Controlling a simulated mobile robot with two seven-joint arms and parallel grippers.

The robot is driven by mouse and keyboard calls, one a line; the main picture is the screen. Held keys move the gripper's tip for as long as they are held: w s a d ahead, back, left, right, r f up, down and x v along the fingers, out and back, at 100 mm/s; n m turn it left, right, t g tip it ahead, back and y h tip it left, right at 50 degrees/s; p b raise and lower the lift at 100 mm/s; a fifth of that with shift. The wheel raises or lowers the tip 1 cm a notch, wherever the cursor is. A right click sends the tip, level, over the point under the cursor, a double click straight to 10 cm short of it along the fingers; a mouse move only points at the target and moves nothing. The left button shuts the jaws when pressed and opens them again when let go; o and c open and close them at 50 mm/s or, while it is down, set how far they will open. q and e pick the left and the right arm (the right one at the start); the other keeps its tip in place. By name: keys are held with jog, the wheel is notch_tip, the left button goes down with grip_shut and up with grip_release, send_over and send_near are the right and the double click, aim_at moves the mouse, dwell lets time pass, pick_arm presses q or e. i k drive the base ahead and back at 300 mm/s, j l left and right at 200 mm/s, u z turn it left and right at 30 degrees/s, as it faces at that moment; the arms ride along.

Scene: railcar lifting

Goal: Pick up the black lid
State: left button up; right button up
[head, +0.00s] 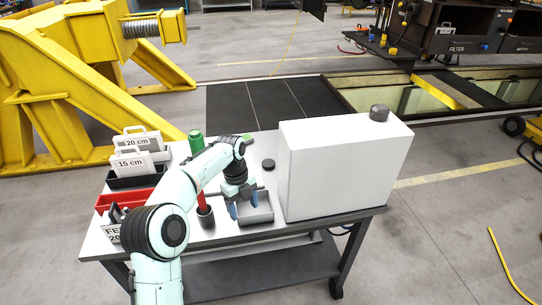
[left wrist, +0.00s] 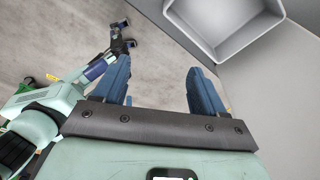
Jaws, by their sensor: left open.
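The black lid (head: 268,164) is a small dark round disc lying flat on the table, left of the white canister. My left gripper (head: 243,206) points down over the grey tray, nearer the front of the table than the lid. Its two blue fingers are apart, with nothing seen between them in the left wrist view (left wrist: 160,85). The lid does not show in the left wrist view.
The white canister (head: 340,170) with a dark cap (head: 379,113) stands right of the lid. The grey tray (head: 257,218) is at the table's front. A green bottle (head: 196,141), a red-handled tool in a dark cup (head: 205,217) and labelled bins (head: 131,181) stand on the left.

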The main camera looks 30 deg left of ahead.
aim_at(266, 164)
jog(key=i+j, duration=0.2)
jog(key=i, duration=0.2)
jog(key=i+j, duration=0.15)
jog(key=i, duration=0.2)
jog(key=i+j, duration=0.2)
jog(key=i, duration=0.2)
